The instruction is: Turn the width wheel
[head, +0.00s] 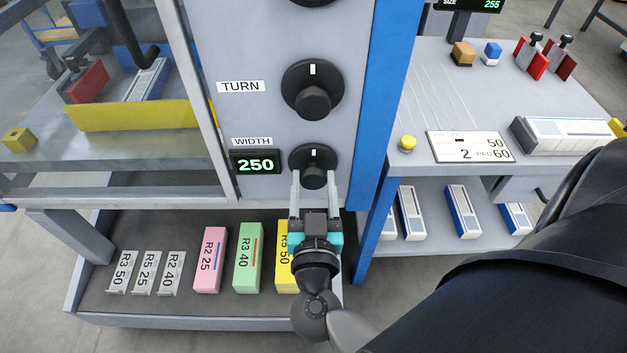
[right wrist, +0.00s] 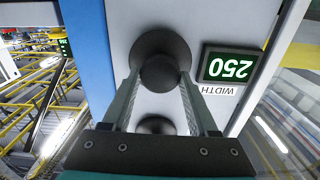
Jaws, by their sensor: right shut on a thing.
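The black width wheel (head: 315,164) is on the grey machine panel, with a white mark near its top. The WIDTH label (head: 252,141) and a display (head: 256,162) reading 250 sit to its left. My right gripper (head: 313,178) reaches up from below and is shut on the wheel's knob, one finger on each side. In the right wrist view the wheel (right wrist: 160,55) lies between the two fingers of the gripper (right wrist: 160,85), and the display (right wrist: 229,67) also reads 250. My left gripper is not in view.
A second black wheel (head: 313,88) labelled TURN is just above. Below, a grey tray (head: 180,320) holds pink, green and yellow blocks and several small plates. A blue post (head: 385,100) stands right of the panel, beside a table (head: 480,180).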

